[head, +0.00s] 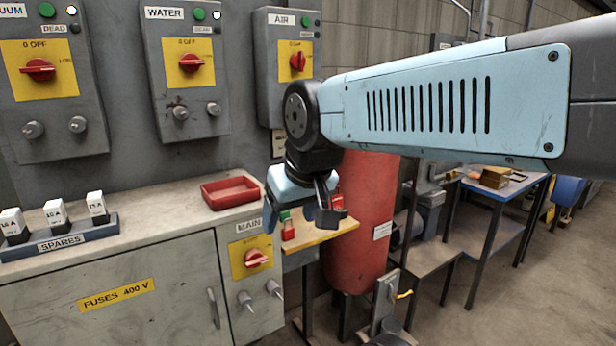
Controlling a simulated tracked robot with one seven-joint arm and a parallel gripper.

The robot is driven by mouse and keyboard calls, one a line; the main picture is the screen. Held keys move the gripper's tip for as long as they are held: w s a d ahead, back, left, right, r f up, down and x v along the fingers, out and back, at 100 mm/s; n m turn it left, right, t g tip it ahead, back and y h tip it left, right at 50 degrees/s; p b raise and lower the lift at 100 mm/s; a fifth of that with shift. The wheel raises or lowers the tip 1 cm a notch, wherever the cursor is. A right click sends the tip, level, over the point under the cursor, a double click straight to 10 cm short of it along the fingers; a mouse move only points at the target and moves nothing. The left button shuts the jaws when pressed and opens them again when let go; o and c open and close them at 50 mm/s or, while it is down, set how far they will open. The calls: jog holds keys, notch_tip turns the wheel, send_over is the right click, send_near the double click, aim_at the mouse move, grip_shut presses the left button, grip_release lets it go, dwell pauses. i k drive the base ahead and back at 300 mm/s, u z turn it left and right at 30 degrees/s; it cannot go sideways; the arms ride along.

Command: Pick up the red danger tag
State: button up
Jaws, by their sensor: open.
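My gripper (300,217) is open and points down over a small wooden shelf (322,235), to the right of the grey cabinet. A small red piece (288,232) shows between its fingers, next to something green. A second small red piece (338,202) shows just behind the right finger, partly hidden by it. Either could be the red danger tag; both are too small to tell. I cannot tell whether the fingers touch either one. Nothing is visibly held.
A red tray (230,205) lies on the cabinet top (150,222), left of my gripper. A rack of spare fuses (60,240) stands at the left. Switch boxes with red knobs hang on the wall behind. A large red cylinder (362,225) stands right of the shelf.

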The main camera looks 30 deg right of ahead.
aim_at(337, 199)
jog(key=u, duration=0.9)
jog(key=i, duration=0.1)
jog(key=z, duration=2.75)
jog(key=k, duration=0.95)
jog(key=u, duration=0.65)
jog(key=i, duration=0.9)
jog(key=u, duration=0.05)
